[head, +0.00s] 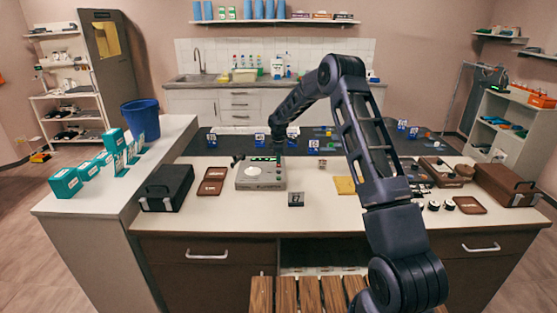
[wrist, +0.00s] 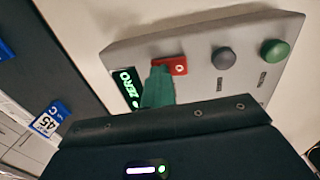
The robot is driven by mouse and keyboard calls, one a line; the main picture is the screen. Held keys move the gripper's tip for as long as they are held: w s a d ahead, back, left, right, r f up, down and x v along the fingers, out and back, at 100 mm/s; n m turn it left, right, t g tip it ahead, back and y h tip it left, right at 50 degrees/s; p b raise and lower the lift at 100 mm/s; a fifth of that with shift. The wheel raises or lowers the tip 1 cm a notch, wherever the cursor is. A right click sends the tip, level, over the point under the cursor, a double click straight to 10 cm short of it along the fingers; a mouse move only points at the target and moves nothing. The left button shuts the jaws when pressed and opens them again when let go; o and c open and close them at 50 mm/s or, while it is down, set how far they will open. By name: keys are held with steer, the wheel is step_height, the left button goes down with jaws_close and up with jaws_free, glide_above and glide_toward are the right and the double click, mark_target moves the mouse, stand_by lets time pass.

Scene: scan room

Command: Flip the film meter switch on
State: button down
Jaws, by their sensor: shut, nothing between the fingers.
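The film meter (head: 262,184) is a grey box with a pale round disc on top, standing on the white counter left of centre. In the wrist view its grey panel (wrist: 205,50) carries a red switch (wrist: 180,66) with a white mark, a grey knob (wrist: 223,58) and a green knob (wrist: 275,52). A lit display (wrist: 128,88) beside the switch shows green text like "ZERO". My gripper (head: 279,152) is above the meter's back edge. In the wrist view its shut, green-tipped fingers (wrist: 158,88) are right by the switch and partly cover it; I cannot tell contact.
A black case (head: 165,188) and a brown tray (head: 212,181) stand left of the meter. A small dark block (head: 296,199) lies in front of it, and a yellow cloth (head: 344,185) to the right. Blue number tags stand on the dark strip behind. The counter's front middle is mostly clear.

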steer(key=shift+s+r, duration=0.1)
steer(key=shift+s, duration=0.65)
step_height(320, 180, up, 14)
steer(key=s, duration=0.2)
stand_by(0.4)
